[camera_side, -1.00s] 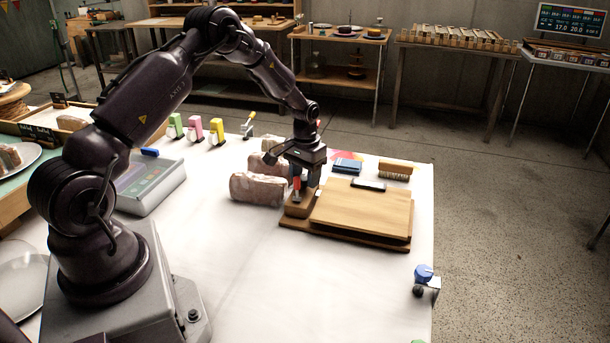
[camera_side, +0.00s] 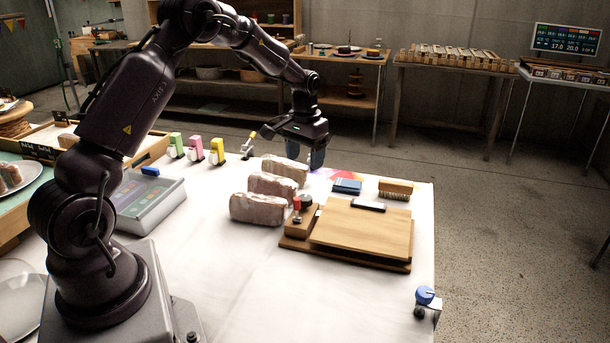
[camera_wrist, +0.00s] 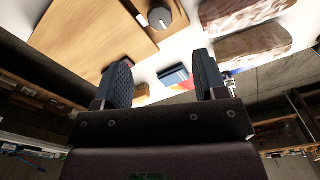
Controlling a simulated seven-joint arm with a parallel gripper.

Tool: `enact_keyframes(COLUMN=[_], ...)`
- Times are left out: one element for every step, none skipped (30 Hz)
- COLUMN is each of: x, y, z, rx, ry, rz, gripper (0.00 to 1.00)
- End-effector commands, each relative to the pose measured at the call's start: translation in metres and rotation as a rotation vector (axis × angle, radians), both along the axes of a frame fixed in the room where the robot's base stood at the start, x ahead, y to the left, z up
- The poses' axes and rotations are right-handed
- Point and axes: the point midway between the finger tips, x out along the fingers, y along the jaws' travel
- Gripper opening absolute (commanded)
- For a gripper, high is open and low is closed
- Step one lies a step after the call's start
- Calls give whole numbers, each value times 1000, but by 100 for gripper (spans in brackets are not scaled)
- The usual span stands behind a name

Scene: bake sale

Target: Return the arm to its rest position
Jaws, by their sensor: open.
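My gripper (camera_side: 304,150) is raised above the far part of the white table, behind the wrapped loaves and the wooden board. In the wrist view its two ribbed fingers (camera_wrist: 162,82) stand wide apart with nothing between them. Several wrapped loaves (camera_side: 257,208) lie in a row on the table, left of the wooden board (camera_side: 362,232). A small block with a red-tipped lever and a dark round knob (camera_side: 305,202) stands at the board's left end. The knob also shows in the wrist view (camera_wrist: 160,18).
A blue box (camera_side: 347,187) and a brush (camera_side: 395,189) lie behind the board. Pink, green and yellow clips (camera_side: 196,148) stand at the back left. A blue-topped clamp (camera_side: 425,296) is at the right edge. The front table is clear.

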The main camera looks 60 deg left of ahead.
Motion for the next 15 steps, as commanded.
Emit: enact_keyframes(x=[1, 1, 0, 0, 0, 0, 0, 0, 0, 0, 0, 0, 0, 0, 0], y=[0, 0, 0, 0, 0, 0, 0, 0, 0, 0, 0, 0, 0, 0, 0], z=[7, 10, 13, 15, 16, 17, 18, 18, 18, 18, 18, 18, 18, 18, 18], rx=[2, 2, 1, 1, 1, 0, 0, 0, 0, 0, 0, 0, 0, 0, 0], ry=[-2, -2, -2, -2, -2, -1, -1, -1, 0, 0, 0, 0, 0, 0, -1], rz=[0, 0, 0, 0, 0, -1, 0, -1, -1, -1, -1, -1, -1, -1, 0], gripper=[65, 65, 65, 65, 65, 65, 65, 65, 65, 65, 65, 65, 65, 65, 65])
